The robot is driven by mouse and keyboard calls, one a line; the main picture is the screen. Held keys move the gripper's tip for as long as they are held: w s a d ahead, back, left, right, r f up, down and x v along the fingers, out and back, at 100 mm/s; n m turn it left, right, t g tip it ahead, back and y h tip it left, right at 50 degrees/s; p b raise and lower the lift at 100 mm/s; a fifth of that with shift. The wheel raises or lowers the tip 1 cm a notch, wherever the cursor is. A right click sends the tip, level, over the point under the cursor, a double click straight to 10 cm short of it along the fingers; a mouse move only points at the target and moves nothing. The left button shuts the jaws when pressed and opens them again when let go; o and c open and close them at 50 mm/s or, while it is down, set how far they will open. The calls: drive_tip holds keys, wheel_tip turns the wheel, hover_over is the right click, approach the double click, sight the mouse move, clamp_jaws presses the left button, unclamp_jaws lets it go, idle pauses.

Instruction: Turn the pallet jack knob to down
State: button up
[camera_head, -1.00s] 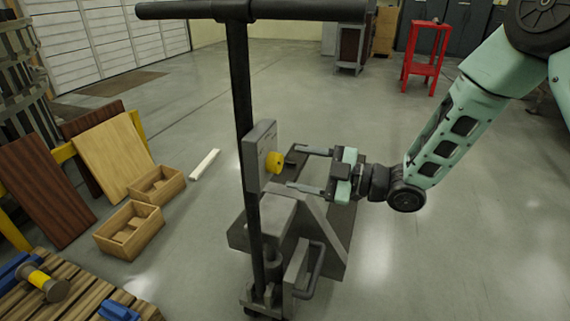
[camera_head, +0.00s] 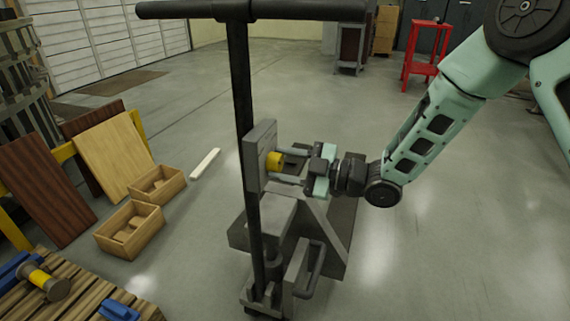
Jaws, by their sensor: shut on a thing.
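The pallet jack (camera_head: 270,217) stands upright in the middle of the head view, with a black T-shaped handle (camera_head: 240,90). The fingertips are partly hidden, and any markings on the plate are too small to read.
Two wooden boxes (camera_head: 131,229) and leaning boards (camera_head: 116,155) are at the left. A slatted wooden surface (camera_head: 80,290) with a yellow-and-brown hammer-like tool (camera_head: 47,284) is at the lower left. A red stand (camera_head: 425,55) is at the back right. The floor at right is clear.

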drive_tip(key=shift+m, duration=0.4)
drive_tip(key=m+p, duration=0.2)
drive_tip(key=m, duration=0.2)
drive_tip(key=shift+r+m, duration=0.1)
drive_tip(key=shift+m, duration=0.2)
drive_tip(key=m+p, duration=0.2)
drive_tip(key=m, duration=0.2)
drive_tip(key=shift+m+p, duration=0.3)
drive_tip(key=m+p, duration=0.2)
drive_tip(key=m, duration=0.3)
drive_tip(key=shift+m+p, duration=1)
drive_tip(key=shift+m, duration=1.6)
drive_tip(key=shift+f, duration=0.2)
drive_tip(key=o, duration=1)
drive_tip(key=b+v, duration=0.1)
drive_tip(key=v, duration=1.6)
drive_tip(key=shift+s+d+f, duration=0.15)
drive_tip(key=shift+s, duration=0.1)
